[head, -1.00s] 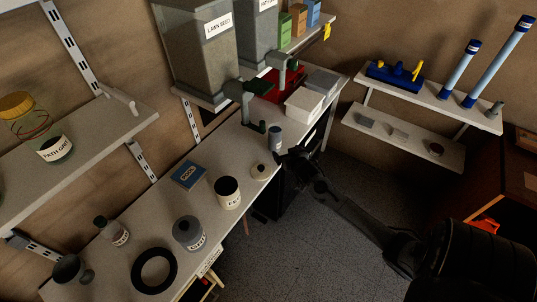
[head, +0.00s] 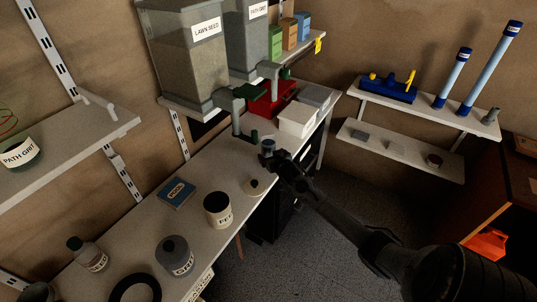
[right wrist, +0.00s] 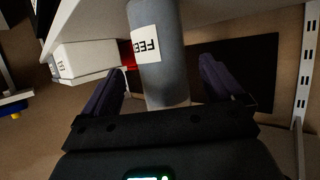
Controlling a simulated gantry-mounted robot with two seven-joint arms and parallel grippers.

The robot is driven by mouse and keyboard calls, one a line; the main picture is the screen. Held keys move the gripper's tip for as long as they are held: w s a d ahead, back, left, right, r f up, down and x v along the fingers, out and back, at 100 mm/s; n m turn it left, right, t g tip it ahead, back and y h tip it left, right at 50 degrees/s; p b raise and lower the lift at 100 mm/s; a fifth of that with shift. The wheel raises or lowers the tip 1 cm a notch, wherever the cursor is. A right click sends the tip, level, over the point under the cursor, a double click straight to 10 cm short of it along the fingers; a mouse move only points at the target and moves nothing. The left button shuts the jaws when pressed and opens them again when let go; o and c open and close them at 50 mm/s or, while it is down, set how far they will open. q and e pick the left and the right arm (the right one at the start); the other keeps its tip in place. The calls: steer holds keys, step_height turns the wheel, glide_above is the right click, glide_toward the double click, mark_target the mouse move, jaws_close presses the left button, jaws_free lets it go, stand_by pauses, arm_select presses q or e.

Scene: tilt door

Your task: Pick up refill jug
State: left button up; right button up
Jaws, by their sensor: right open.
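A grey-blue cylinder (head: 268,146) stands on the bench near its right edge, below the hoppers. In the right wrist view the grey cylinder (right wrist: 157,55) has a white label starting "FEE" and lies between my fingers. My right gripper (head: 277,158) reaches it from the front right; its jaws (right wrist: 163,85) are open, one finger on each side. I cannot tell whether either finger touches it. I cannot tell which container is the refill jug. My left gripper is not in view.
The lawn seed hopper (head: 185,60) and a second hopper (head: 246,40) hang above the bench, outlets close to the cylinder. A red bin (head: 270,98) and white bin (head: 297,118) stand behind.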

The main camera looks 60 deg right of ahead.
steer(key=shift+b+x, duration=1.05)
steer(key=shift+x, duration=1.45)
steer(key=shift+r, duration=0.15)
steer(key=c, duration=1.3)
steer(key=shift+r, duration=0.1)
